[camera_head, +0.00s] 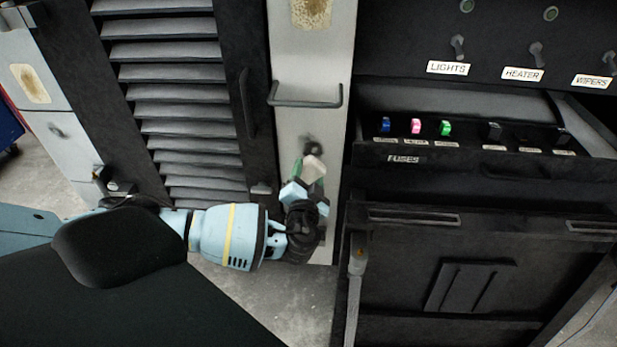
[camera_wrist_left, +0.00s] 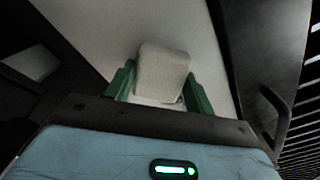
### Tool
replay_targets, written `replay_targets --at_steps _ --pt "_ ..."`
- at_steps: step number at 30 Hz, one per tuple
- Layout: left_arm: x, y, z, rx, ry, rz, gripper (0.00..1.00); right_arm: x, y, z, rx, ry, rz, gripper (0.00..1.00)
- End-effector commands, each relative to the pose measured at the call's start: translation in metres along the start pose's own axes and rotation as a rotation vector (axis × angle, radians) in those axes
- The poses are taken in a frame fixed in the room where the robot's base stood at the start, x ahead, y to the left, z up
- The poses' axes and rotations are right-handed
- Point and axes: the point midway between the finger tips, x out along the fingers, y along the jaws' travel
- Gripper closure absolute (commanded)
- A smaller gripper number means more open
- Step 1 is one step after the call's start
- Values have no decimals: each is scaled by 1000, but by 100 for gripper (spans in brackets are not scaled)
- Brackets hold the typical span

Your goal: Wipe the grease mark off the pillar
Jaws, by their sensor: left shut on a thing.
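The pillar (camera_head: 308,65) is a pale upright strip in the middle of the head view, with a dark handle across it. My left gripper (camera_head: 306,176) is at the pillar just below the smudge, shut on a pale block-shaped pad (camera_head: 314,167). In the left wrist view, the pad (camera_wrist_left: 164,72) sits between the green fingers, with the pale pillar surface (camera_wrist_left: 105,25) behind it. I cannot tell whether the pad touches the pillar. No smudge shows in the wrist view. My right gripper is not in view.
The bar handle (camera_head: 305,103) stands out above the smudge. A louvred panel (camera_head: 170,75) is left of the pillar. An open fuse drawer (camera_head: 440,159) with coloured fuses juts out at right, below labelled switches.

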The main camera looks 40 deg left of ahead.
Motion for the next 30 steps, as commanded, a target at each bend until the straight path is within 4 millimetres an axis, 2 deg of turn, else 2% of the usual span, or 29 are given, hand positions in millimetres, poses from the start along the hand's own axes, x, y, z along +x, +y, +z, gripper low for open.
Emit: replay_targets --at_steps 14,30 --pt "6 -1 -1 -1 0 0 65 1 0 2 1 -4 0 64" --pt "5 -24 -26 -1 2 -1 65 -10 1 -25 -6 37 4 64"
